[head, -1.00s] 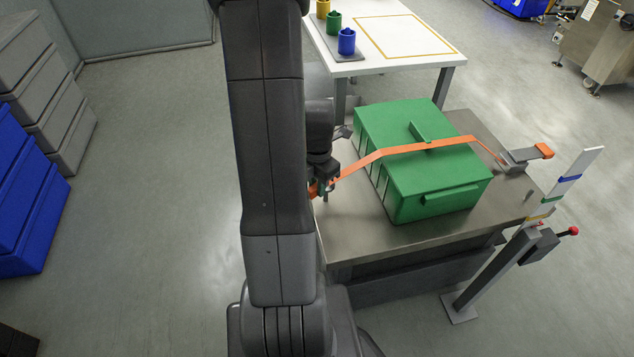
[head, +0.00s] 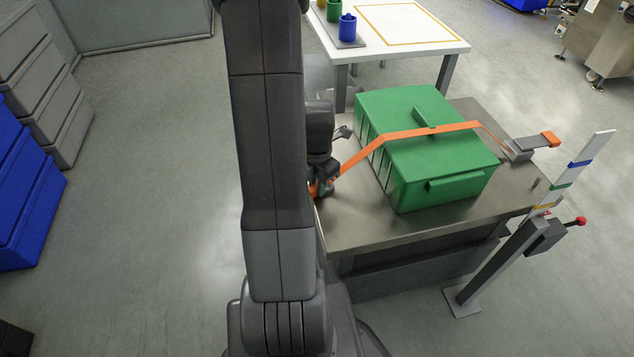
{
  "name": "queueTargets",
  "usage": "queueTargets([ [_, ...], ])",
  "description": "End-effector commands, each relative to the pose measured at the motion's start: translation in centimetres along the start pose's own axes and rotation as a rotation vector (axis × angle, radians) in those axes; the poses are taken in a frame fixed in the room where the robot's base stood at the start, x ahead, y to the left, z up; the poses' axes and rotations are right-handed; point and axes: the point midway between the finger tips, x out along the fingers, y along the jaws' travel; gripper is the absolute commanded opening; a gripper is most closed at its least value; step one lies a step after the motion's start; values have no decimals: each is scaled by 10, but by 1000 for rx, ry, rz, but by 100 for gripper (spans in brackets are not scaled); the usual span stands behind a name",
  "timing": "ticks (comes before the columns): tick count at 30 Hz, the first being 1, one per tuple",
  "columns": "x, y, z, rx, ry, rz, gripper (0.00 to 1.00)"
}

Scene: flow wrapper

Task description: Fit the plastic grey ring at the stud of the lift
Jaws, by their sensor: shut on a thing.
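In the head view, an orange strap (head: 430,131) runs over the green box (head: 432,165) on the steel top of the lift (head: 375,236). My gripper (head: 324,188) is shut on the strap's near end at the lift top's left edge, left of the box. The grey ring cannot be made out; the jaws and arm hide much of that end. The strap slopes straight from the box edge down to my gripper. A small upright peg (head: 536,183) shows near the lift's right corner; I cannot tell if it is the stud. Any stud below my gripper is hidden.
A grey clamp with an orange lever (head: 530,146) holds the strap's far end. A striped post (head: 582,165) and a red-knobbed control box (head: 547,236) stand at right. A white table (head: 415,35) with coloured cups is behind. Floor at left is clear before stacked bins (head: 30,190).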

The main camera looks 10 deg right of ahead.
Motion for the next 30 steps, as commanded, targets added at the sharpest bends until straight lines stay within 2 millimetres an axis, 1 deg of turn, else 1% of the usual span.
queueTargets([
  [5, 0, 0, 0, 0, 0, 0, 0],
  [6, 0, 0, 0, 0, 0, 0, 25],
  [8, 0, 0, 0, 0, 0, 0, 37],
  [9, 0, 0, 0, 0, 0, 0, 45],
  [17, 0, 0, 0, 0, 0, 0, 45],
  [20, -5, 0, 0, 0, 0, 0, 45],
  [23, -16, 1, 1, 0, -2, 3, 45],
  [25, -29, 1, 1, 0, -3, 3, 45],
  [30, -69, 1, 1, 0, -3, 4, 45],
])
